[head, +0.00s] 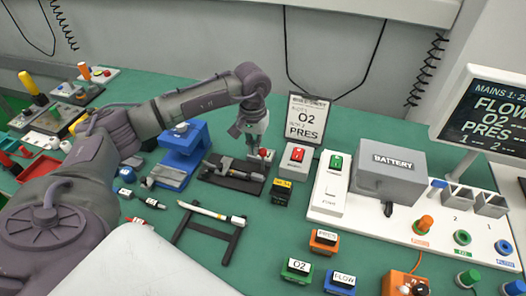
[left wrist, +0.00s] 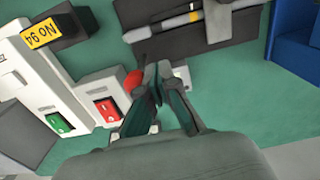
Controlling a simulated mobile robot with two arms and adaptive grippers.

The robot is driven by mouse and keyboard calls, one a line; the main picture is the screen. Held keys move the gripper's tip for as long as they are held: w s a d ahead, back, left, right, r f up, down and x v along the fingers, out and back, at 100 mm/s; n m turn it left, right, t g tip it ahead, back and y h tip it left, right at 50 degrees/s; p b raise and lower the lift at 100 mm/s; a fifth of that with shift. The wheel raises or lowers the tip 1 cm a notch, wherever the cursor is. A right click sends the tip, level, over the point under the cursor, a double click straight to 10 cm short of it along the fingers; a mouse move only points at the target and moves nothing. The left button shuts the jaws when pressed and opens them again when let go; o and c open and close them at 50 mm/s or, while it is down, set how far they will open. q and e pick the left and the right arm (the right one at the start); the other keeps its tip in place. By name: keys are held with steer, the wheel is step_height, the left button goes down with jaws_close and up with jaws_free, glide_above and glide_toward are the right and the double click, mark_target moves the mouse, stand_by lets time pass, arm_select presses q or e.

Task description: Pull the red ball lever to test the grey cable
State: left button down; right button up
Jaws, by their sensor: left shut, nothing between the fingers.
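The red ball lever (head: 263,153) stands at the right end of a black tester base (head: 225,181), on which the grey cable (head: 226,163) lies. In the left wrist view the red ball (left wrist: 133,80) is just left of my fingertips, and the cable (left wrist: 180,20) lies across the dark base beyond them. My left gripper (head: 250,143) points down close beside the ball; it also shows in the left wrist view (left wrist: 157,75), its fingers shut with nothing between them. I cannot tell whether they touch the ball. My right gripper is not in view.
A red-switch box (head: 296,158) and the O2 PRES card (head: 307,118) stand right of the lever. A blue stand (head: 185,145) is to its left. A white panel with a BATTERY box (head: 393,168) is farther right.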

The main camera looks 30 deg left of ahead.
mark_target(265, 150)
arm_select(q)
steer(key=shift+f, duration=0.45)
steer(key=shift+d+b, duration=0.15)
steer(key=shift+b, duration=0.15)
steer(key=shift+w+d+f+b, duration=0.15)
steer(key=shift+w+d+b, duration=0.05)
steer(key=shift+d, duration=0.55)
steer(key=shift+w+d+f+b, duration=0.15)
steer(key=shift+d+b, duration=0.05)
steer(key=shift+d, duration=0.55)
steer(key=shift+s+a+b, duration=0.2)
steer(key=shift+a, duration=0.6)
steer(key=shift+s+a+b, duration=0.15)
steer(key=shift+a+b, duration=0.1)
steer(key=shift+a, duration=0.6)
steer(key=shift+s+a+b, duration=0.2)
steer(key=shift+a, duration=0.6)
step_height(265, 150, up, 7)
steer(key=p, duration=0.3)
steer(key=shift+p, duration=0.35)
steer(key=shift+s, duration=0.1)
